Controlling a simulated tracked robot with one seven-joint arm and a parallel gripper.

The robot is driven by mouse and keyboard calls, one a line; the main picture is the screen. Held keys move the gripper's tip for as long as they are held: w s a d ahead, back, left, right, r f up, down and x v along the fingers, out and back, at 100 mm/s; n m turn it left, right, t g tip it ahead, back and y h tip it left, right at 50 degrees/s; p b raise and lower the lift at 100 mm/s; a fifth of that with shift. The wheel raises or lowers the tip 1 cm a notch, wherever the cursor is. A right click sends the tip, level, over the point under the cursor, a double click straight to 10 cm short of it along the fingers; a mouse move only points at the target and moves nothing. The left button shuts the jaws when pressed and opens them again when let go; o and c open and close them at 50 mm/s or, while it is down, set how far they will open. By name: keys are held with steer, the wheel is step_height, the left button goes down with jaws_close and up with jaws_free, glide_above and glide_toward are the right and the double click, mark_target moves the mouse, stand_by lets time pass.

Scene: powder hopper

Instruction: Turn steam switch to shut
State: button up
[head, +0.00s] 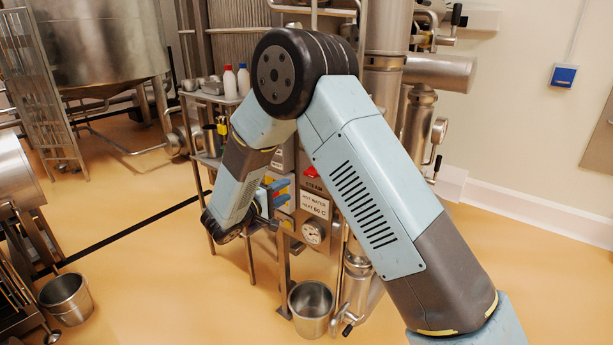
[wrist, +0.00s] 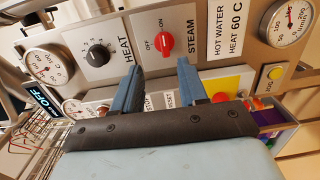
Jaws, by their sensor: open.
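The steam switch (wrist: 165,43) is a red knob on a white plate marked OFF and ON, with the word STEAM to its right. Its handle stands roughly upright in the wrist view, and its mark seems to point up towards ON. My gripper (wrist: 160,68) is open and empty, its two blue fingers apart below the knob in the picture. The fingers do not appear to touch the knob. In the head view my gripper (head: 279,191) is at the panel's left side, and the STEAM label (head: 314,186) shows to its right.
A black HEAT knob (wrist: 97,53) and a round gauge (wrist: 47,67) are left of the switch. A HOT WATER label (wrist: 229,27) and another gauge (wrist: 291,22) are to its right. A yellow button (wrist: 275,73) is lower right. A steel bucket (head: 311,307) stands below the panel.

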mark_target(308, 176)
steer(key=shift+t, duration=0.3)
steer(key=x, duration=0.4)
steer(key=a+f+x, duration=0.1)
steer(key=x, duration=0.3)
steer(key=w+x, duration=0.1)
steer(key=x, duration=0.4)
steer(key=shift+w+a+f, duration=0.1)
steer(key=shift+a+f, duration=0.05)
steer(key=shift+f, duration=0.05)
jaws_close()
